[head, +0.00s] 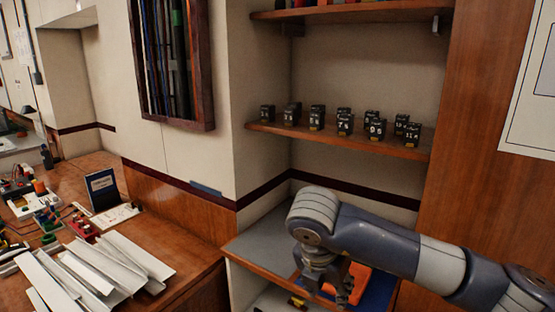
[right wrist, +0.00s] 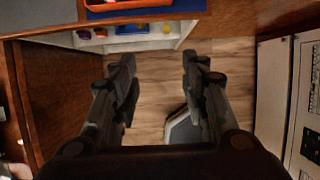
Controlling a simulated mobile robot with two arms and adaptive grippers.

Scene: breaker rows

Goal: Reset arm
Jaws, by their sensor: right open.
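My right arm comes in from the right in the head view and bends down at the wrist. Its gripper (head: 325,280) hangs in front of the low shelf unit, over the orange and blue items there. In the right wrist view the two fingers of my right gripper (right wrist: 160,85) stand wide apart with nothing between them, above the wooden floor. My left gripper is in neither view. Several small black breakers (head: 344,122) with white markings and yellow labels stand on the middle wall shelf (head: 350,142), well above my right gripper.
A wooden desk (head: 110,170) at left holds white trunking pieces (head: 95,270), a dark blue sign (head: 102,188) and small electrical parts. The low shelf unit (head: 262,250) has a grey top. An orange tray (head: 358,283) sits by a blue surface. The wooden floor (right wrist: 158,75) shows below.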

